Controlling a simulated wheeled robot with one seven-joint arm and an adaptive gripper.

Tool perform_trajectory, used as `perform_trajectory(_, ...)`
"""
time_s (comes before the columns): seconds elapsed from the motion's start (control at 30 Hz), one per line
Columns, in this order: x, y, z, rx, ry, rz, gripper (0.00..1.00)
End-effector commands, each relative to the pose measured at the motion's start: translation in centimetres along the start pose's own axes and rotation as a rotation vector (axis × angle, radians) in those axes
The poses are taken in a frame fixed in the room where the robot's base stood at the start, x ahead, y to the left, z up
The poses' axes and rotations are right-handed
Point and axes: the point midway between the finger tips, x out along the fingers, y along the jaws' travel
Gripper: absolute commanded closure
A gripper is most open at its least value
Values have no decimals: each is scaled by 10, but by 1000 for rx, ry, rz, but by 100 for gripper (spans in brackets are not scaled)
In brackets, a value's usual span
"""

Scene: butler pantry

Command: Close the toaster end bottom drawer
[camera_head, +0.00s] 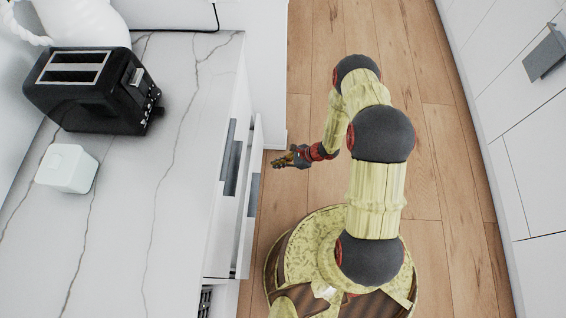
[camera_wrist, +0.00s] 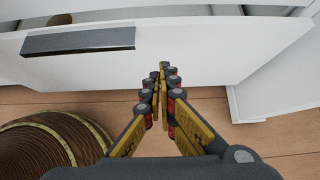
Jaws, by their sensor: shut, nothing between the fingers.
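The open drawer's white front (camera_head: 248,200) juts out from the counter side in the head view, below the toaster end of the counter. In the wrist view its front (camera_wrist: 215,50) spans the picture, with a dark bar handle (camera_wrist: 80,40) at the left. A strip of the drawer's inside shows behind its top edge. My gripper (camera_head: 280,162) is shut and empty, to the right of the drawer front in the head view. In the wrist view my gripper (camera_wrist: 163,75) points at the front, right of the handle; I cannot tell whether it touches.
A black toaster (camera_head: 92,90) and a small white box (camera_head: 67,168) stand on the marble counter (camera_head: 165,150). Wooden floor (camera_head: 440,150) is clear to the right of my arm. White cabinets (camera_head: 530,130) with a grey handle line the far right.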

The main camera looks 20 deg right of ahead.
Motion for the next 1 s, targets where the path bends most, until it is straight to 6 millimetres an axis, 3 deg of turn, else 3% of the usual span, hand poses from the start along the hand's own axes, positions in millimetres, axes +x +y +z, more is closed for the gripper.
perform_trajectory(0.03,14,0,-2,-2,0,2,100)
perform_trajectory(0.2,46,1,-2,-1,0,2,100)
perform_trajectory(0.4,64,0,18,-2,0,0,100)
perform_trajectory(1.0,73,-1,28,0,0,-1,100)
